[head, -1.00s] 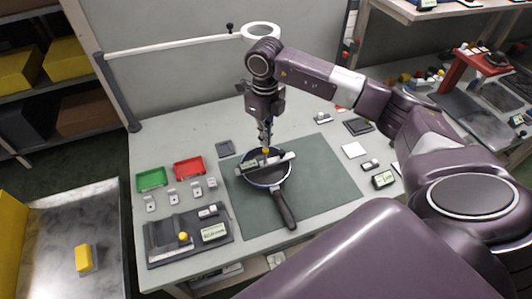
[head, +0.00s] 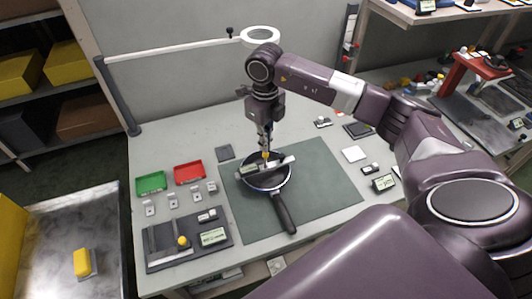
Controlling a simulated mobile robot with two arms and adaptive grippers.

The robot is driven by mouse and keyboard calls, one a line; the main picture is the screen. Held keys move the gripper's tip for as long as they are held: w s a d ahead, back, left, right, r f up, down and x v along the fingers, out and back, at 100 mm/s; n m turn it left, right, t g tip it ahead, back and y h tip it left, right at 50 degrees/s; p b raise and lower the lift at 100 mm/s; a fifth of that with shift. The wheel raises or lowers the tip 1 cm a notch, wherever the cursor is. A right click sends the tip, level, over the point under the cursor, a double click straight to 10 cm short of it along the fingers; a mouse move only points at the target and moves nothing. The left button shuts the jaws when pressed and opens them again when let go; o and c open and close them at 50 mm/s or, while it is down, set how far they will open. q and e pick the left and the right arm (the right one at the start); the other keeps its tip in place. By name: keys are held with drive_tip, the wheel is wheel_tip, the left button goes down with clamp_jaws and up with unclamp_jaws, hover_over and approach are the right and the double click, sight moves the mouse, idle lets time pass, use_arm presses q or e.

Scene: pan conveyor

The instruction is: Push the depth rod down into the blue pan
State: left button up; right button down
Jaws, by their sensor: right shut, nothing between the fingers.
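The blue pan (head: 283,180) lies on the green mat, its dark handle pointing toward the front. A pale gauge bar (head: 285,162) lies across its rim. The depth rod, with a yellow top (head: 265,155), stands at about the middle of the bar. My right gripper (head: 265,150) points straight down over the yellow top, with its fingers shut and empty. The tips are at or just above the top; I cannot tell if they touch. The rod's lower end is hidden. My left gripper is not in view.
A green tray (head: 151,182) and a red tray (head: 189,173) stand left of the mat (head: 330,195), with several small grey blocks in front. A dark fixture board (head: 165,259) sits at the front left. A ring lamp (head: 261,33) hangs behind my right arm.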

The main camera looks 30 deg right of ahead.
sight(265, 154)
drive_tip(key=shift+f+b, duration=2.3)
drive_tip(key=shift+f, duration=0.6)
idle(0.4)
drive_tip(key=shift+r, duration=0.1)
idle(0.5)
drive_tip(key=shift+r+p, duration=2.85)
drive_tip(key=shift+r, duration=1.7)
drive_tip(key=shift+f, duration=0.1)
